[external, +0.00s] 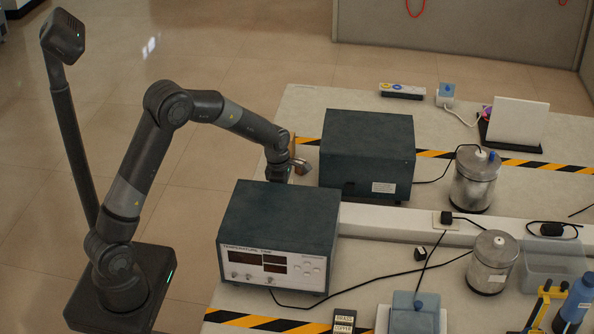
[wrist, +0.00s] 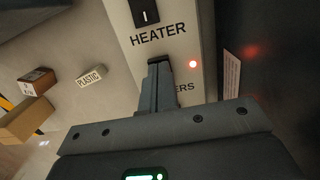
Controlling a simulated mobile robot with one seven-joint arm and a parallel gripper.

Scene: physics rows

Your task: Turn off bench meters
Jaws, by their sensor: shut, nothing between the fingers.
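In the wrist view, a pale panel carries a black rocker switch (wrist: 145,12) above the label HEATER (wrist: 158,34). Below it, a red light (wrist: 193,64) glows. A second label ending in "ERS" (wrist: 185,87) is partly covered by my gripper (wrist: 160,64), whose fingers are shut and empty in front of the panel. Any switch behind the fingers is hidden, and I cannot tell whether they touch. In the external view, my gripper (external: 301,164) is at the left end of the rear dark box (external: 366,150). The near box (external: 278,215) has display windows (external: 260,262) with faint red in them.
Metal canisters (external: 474,183) with cables stand to the right. In the wrist view, a PLASTIC tag (wrist: 90,76) and brown blocks (wrist: 28,118) lie left of the panel. The near box stands close in front of my gripper.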

